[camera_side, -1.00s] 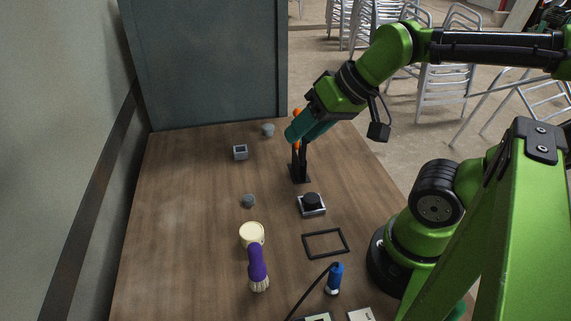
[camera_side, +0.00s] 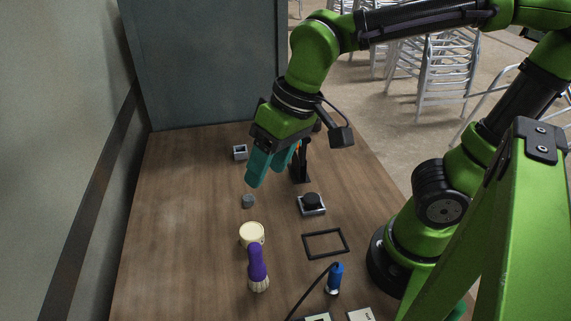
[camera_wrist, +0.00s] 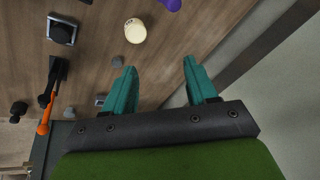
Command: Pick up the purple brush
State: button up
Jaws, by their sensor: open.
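The purple brush (camera_side: 257,264) is at the near part of the table in the side view. Its purple handle points away from the camera and its pale bristles are at the near end. The handle end is beside or against a cream cup (camera_side: 251,234); I cannot tell if they touch. In the wrist view only part of the purple handle (camera_wrist: 171,4) shows at the top edge, beside the cream cup (camera_wrist: 135,31). My gripper (camera_side: 264,176), with teal fingers, is above the table, farther back than the brush. It is open and empty in the wrist view (camera_wrist: 159,72).
A small grey piece (camera_side: 248,201) lies below my gripper. A dark stand (camera_side: 301,165), a black knob on a square base (camera_side: 312,205), a black frame (camera_side: 326,243) and a blue bottle (camera_side: 335,278) are to the right. The table's left side is clear.

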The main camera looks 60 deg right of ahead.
aim_at(255, 247)
jog(key=s+a+m+g+h, duration=0.1)
jog(key=a+g+h, duration=0.15)
jog(key=a, duration=0.35)
jog(key=shift+m+g, duration=0.3)
jog(key=shift+g, duration=0.05)
jog(key=f, duration=1)
jog(key=shift+s+a+f, duration=0.1)
jog(key=shift+a+f, duration=0.1)
jog(key=shift+f, duration=0.15)
jog(key=shift+a+f, duration=0.1)
jog(key=shift+f, duration=2.55)
grip_shut()
